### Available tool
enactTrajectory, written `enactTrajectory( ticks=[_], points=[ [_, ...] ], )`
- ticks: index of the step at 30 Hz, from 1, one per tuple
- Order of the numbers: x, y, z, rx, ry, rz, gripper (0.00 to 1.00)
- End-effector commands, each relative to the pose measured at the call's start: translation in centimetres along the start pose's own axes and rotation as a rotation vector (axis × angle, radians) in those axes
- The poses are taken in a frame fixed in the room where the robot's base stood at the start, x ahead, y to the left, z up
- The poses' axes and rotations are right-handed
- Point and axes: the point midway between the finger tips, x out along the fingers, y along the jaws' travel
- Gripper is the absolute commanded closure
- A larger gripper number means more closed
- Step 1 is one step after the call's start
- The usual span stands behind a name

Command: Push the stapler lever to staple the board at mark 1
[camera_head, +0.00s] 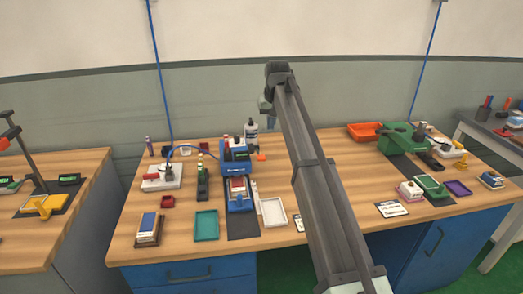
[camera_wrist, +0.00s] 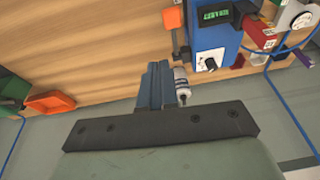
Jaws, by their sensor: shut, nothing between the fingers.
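My gripper (camera_wrist: 155,72) is shut and empty in the wrist view, above the back part of the desk. Its fingers partly overlap a white bottle (camera_wrist: 181,85); I cannot tell if they touch. In the head view my gripper (camera_head: 265,106) is small and mostly hidden behind my arm. The machine's dial and green display show in the wrist view (camera_wrist: 215,35). A green machine (camera_head: 403,138) with a black lever stands right of my arm. The mark numbers are unreadable.
A teal tray (camera_head: 206,225) and a white tray (camera_head: 273,212) lie at the desk front. An orange bin (camera_head: 364,131) stands at the back right. Another board stack (camera_head: 148,229) is at the front left. Blue cables hang above the desk (camera_head: 118,235).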

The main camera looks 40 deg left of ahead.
Motion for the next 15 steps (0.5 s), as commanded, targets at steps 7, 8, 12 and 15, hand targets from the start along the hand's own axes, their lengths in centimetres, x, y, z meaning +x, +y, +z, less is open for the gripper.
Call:
enactTrajectory(
  ticks=[7,8,12,15],
  points=[
    [-1.3,-3.0,-0.2,-0.043,-0.031,0.023,1.00],
    [-1.4,-3.1,-0.2,-0.045,-0.032,0.024,1.00],
    [-1.4,-3.2,-0.1,-0.047,-0.034,0.025,1.00],
    [-1.4,-3.2,-0.1,-0.046,-0.034,0.024,1.00]
  ],
)
